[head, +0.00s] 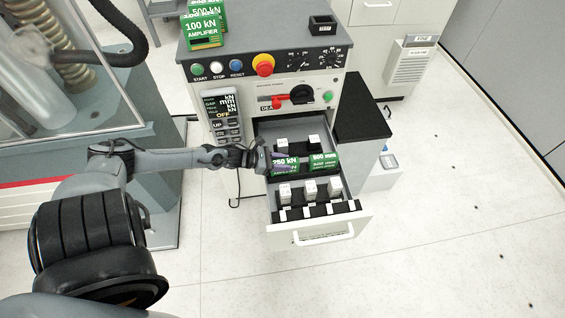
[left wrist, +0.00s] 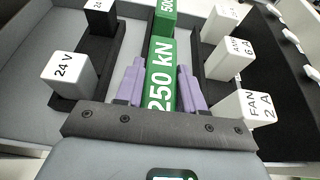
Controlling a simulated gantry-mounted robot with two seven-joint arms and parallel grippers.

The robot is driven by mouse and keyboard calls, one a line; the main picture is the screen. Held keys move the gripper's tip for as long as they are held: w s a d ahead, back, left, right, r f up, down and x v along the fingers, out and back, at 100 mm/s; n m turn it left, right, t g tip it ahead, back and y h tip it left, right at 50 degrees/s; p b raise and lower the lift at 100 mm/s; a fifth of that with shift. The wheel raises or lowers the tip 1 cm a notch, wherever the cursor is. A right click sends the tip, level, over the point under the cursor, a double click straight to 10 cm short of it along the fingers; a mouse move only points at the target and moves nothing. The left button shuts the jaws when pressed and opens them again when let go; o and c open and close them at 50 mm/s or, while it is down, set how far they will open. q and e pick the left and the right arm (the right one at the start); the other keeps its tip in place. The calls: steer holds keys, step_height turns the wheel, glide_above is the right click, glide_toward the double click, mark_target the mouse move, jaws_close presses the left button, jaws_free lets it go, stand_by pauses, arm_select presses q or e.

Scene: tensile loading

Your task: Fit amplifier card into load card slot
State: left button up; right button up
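A green amplifier card labelled 250 kN (head: 284,171) is in the open drawer, beside a green 500 mm card (head: 323,162). My left gripper (head: 278,160) is down in the drawer at the 250 kN card. In the left wrist view its purple fingers (left wrist: 160,85) stand on either side of the 250 kN card (left wrist: 161,78), very close to it; whether they press on it is unclear. Green cards stand on the cabinet top, the front one labelled 100 kN amplifier (head: 203,32). The slot under the 250 kN card is hidden. My right gripper is not in view.
The open drawer (head: 312,230) holds white blocks in front of and behind the cards; 24 V (left wrist: 68,75) and FAN 2 A (left wrist: 248,108) blocks flank my fingers. A handset (head: 222,110) hangs left of the drawer. Buttons and a red handle (head: 277,102) are above it.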

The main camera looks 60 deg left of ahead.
arm_select(q)
steer(key=o, duration=0.4)
steer(key=shift+o, duration=0.2)
steer(key=shift+r, duration=0.15)
steer(key=p+v, duration=0.5)
steer(key=v, duration=0.7)
